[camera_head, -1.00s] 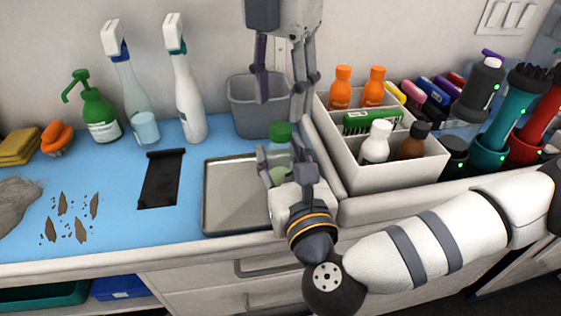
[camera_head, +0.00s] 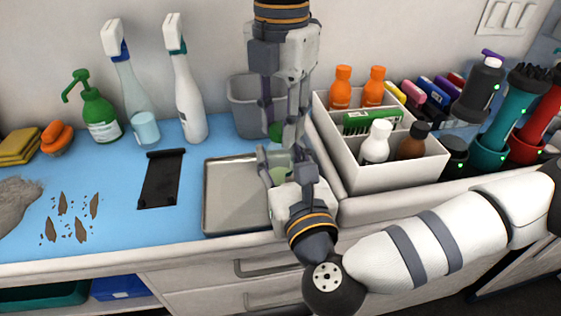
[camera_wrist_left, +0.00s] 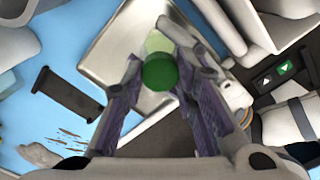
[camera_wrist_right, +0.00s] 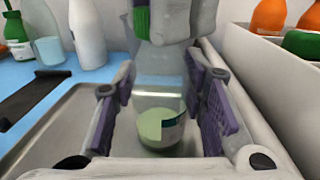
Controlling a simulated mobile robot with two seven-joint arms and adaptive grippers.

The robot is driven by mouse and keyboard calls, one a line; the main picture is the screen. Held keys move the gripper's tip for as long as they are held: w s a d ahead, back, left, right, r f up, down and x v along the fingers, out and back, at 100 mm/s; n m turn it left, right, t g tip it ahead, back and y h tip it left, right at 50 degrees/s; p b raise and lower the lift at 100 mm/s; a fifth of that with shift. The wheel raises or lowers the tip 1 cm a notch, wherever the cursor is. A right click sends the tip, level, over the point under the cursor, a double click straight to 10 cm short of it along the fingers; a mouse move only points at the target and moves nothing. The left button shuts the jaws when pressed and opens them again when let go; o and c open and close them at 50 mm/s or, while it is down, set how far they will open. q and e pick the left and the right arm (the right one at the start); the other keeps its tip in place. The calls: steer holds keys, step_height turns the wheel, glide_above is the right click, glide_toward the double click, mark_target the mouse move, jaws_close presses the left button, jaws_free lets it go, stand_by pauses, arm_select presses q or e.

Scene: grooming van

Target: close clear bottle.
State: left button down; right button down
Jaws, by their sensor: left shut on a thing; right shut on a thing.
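The clear bottle (camera_head: 279,158), with pale green liquid at its bottom, stands upright over the metal tray's right part; it also shows in the right wrist view (camera_wrist_right: 158,95). My right gripper (camera_head: 282,168) is shut on its body from the front. The green cap (camera_head: 275,131) is at the bottle's top, between the fingers of my left gripper (camera_head: 279,127), which reaches down from above and is shut on it. The cap also shows in the left wrist view (camera_wrist_left: 160,72) and at the top of the right wrist view (camera_wrist_right: 141,22). I cannot tell whether it is seated or threaded.
The metal tray (camera_head: 225,190) lies on the blue mat, with a grey bin (camera_head: 242,105) behind. A white organizer (camera_head: 400,170) with bottles stands close on the right. A dark flat strip (camera_head: 161,178) and spray bottles (camera_head: 187,100) are left.

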arm_select(q)
steer(key=c, duration=1.2)
jaws_free()
steer(key=shift+r, duration=0.1)
step_height(320, 180, up, 12)
arm_select(e)
steer(key=c, duration=0.9)
jaws_free()
steer(key=shift+s, duration=0.1)
steer(key=v, duration=1.2)
steer(key=shift+d, duration=0.1)
